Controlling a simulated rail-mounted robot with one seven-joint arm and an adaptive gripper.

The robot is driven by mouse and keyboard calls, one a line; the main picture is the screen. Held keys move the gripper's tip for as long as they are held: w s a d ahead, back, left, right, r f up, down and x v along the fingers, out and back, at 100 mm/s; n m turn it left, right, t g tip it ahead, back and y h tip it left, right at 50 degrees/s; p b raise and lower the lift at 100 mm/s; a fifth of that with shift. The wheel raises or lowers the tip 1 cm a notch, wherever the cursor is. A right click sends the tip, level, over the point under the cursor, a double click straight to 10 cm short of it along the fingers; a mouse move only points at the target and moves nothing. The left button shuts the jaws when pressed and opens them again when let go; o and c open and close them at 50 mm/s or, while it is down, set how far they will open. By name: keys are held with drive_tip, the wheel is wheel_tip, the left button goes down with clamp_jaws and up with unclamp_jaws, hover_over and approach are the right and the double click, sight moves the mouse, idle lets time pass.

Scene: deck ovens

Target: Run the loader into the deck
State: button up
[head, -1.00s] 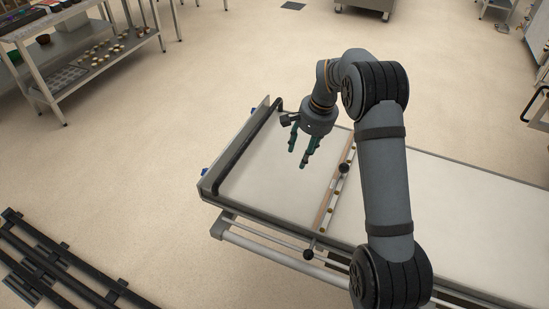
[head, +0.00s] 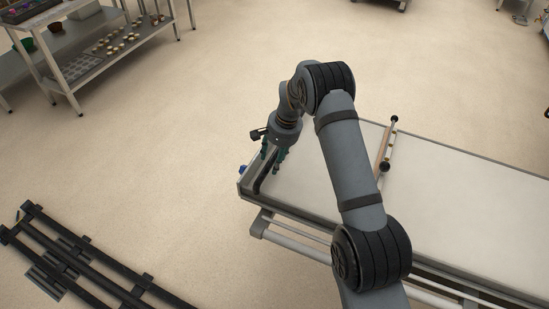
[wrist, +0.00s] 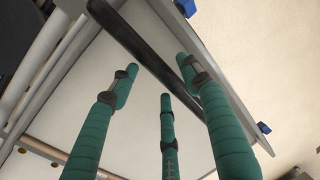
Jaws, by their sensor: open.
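The loader (head: 450,182) is a long, pale flat belt in a grey metal frame. A black handle bar (head: 261,181) runs across its left end; it also shows in the wrist view (wrist: 138,42), crossing diagonally. My gripper (head: 271,166) points down at that end, right by the bar. Its green fingers are open in the wrist view (wrist: 155,82), spread close around the line of the bar. Nothing is held, and I cannot tell whether a finger touches the bar. The deck opening is not in view.
A wooden cross strip (head: 384,155) with dark knobs lies across the belt. Blue corner pieces (head: 243,169) stick out at the loader's end. A black rail frame (head: 85,262) lies at lower left. A metal shelf rack (head: 75,68) stands at upper left. Floor between is clear.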

drive_tip(key=shift+c, duration=1.1)
clamp_jaws()
